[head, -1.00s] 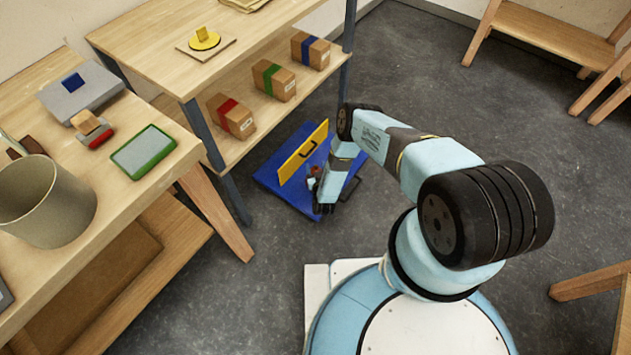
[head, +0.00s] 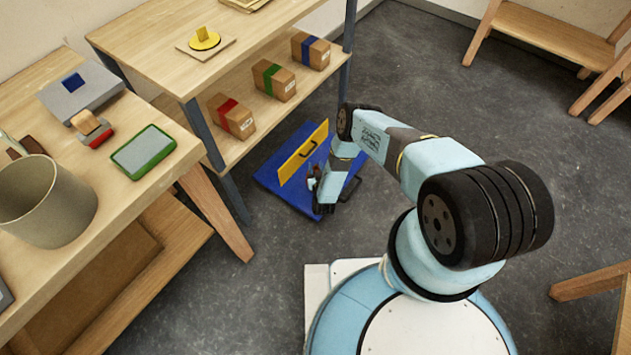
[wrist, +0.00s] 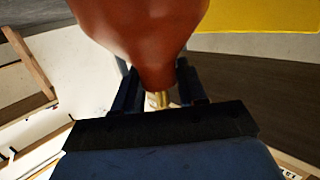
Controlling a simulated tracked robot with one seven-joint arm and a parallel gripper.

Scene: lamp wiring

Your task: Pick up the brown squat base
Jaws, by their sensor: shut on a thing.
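The brown base (wrist: 140,30) fills the upper middle of the wrist view. It is reddish-brown, with a wide rounded body that narrows toward my gripper and a small brass-coloured piece (wrist: 158,99) at its narrow end. My gripper (wrist: 158,84) has its dark fingers on both sides of that narrow end and is shut on it. The top of the base is cut off by the picture edge. In the head view my gripper (head: 318,189) is low over a blue platform (head: 272,176), and only a small reddish bit of the base shows beside it.
A yellow panel (head: 290,165) with a dark handle stands on the blue platform, close to my gripper. A shelf to the left holds several cardboard boxes (head: 274,80). A workbench with a beige bin (head: 50,205) is at far left.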

